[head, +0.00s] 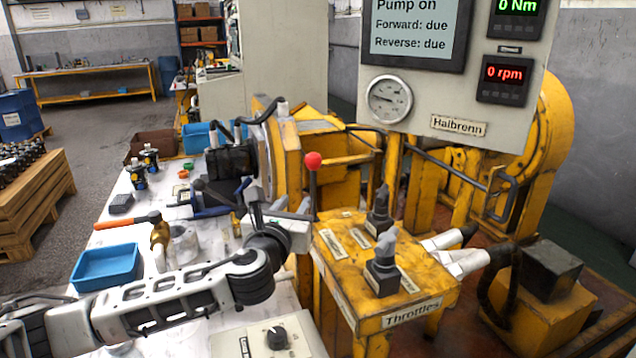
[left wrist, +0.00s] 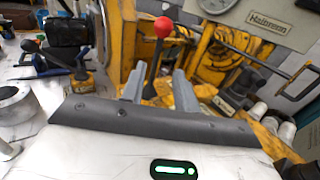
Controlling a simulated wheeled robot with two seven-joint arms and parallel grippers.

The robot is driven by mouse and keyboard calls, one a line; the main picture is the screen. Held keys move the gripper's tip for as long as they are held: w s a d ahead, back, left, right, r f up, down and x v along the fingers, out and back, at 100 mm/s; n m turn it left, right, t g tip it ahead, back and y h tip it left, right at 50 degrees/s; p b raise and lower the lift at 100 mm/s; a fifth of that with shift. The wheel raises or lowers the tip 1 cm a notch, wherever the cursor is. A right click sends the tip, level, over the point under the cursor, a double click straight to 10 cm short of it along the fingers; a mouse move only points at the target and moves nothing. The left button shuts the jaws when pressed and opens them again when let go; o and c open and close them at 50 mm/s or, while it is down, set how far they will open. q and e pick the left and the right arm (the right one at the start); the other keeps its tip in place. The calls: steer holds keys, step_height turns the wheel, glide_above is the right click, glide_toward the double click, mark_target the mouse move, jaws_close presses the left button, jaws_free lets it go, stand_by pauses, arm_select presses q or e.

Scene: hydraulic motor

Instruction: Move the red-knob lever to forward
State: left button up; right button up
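The red-knob lever (head: 313,162) stands upright on a dark stem at the left far corner of the yellow throttle box (head: 350,306). In the left wrist view its red knob (left wrist: 163,27) rises above my fingers. My left gripper (head: 292,207) is open and low beside the stem, with its fingers pointing toward the lever. In the left wrist view the stem appears between the two fingers of the gripper (left wrist: 157,86); I cannot tell whether they touch it. The display (head: 416,30) reads "Pump on", "Forward: due" and "Reverse: due". My right gripper is not in view.
Two grey-handled throttles (head: 383,262) stand on the yellow box right of the lever. The meters read 0 Nm (head: 517,8) and 0 rpm (head: 503,74). A white bench holds a blue tray (head: 107,266), tools and a panel with a black dial (head: 277,337).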

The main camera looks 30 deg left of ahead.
mark_target(314, 173)
arm_select(q)
steer(key=x, duration=1.5)
steer(key=shift+w, duration=0.4)
jaws_close()
